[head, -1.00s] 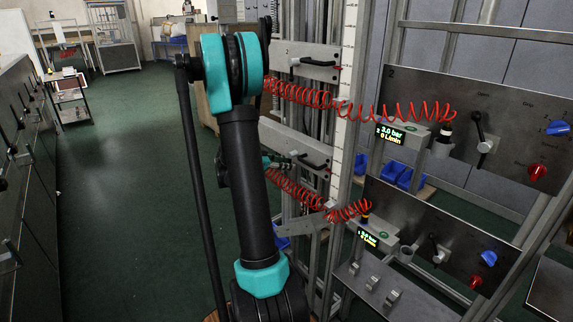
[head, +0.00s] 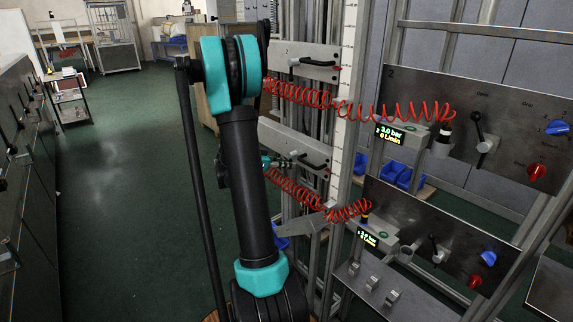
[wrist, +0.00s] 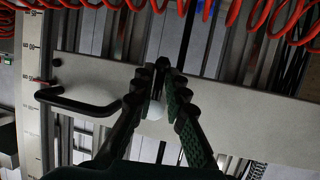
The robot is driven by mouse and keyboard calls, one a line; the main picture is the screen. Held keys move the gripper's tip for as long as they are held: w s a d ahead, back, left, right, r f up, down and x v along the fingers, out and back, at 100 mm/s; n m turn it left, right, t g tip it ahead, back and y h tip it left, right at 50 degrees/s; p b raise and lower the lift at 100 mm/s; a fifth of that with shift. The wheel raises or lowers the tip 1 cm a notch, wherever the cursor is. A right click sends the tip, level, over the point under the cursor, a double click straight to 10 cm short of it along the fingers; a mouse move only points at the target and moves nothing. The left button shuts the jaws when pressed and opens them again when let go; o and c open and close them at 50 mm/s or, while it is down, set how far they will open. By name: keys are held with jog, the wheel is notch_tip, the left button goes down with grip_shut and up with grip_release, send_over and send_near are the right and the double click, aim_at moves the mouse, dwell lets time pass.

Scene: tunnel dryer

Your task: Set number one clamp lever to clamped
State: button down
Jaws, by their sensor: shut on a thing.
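The number one clamp lever is on the lower grey plate (head: 296,146), largely hidden by my gripper. In the wrist view a dark lever (wrist: 162,64) shows between the fingertips, with a pale round hub (wrist: 155,110) behind the fingers. My gripper (head: 283,161) is at the front of this plate, and its fingers also show in the wrist view (wrist: 166,82), shut on the lever. A black bar handle (wrist: 76,102) is fixed to the same plate beside the gripper. Whether the lever is at its clamped end cannot be told.
A similar plate (head: 292,54) marked 2 sits above. Red coiled hoses (head: 292,190) run close to the gripper. Panels with pressure displays (head: 368,239), knobs and levers stand to the right. A ruled upright (head: 344,110) stands beside the plates. The green floor (head: 120,200) at left is clear.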

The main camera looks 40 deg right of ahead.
jog(key=c, duration=1.6)
grip_release()
jog(key=v, duration=1.2)
jog(key=shift+w, duration=0.1)
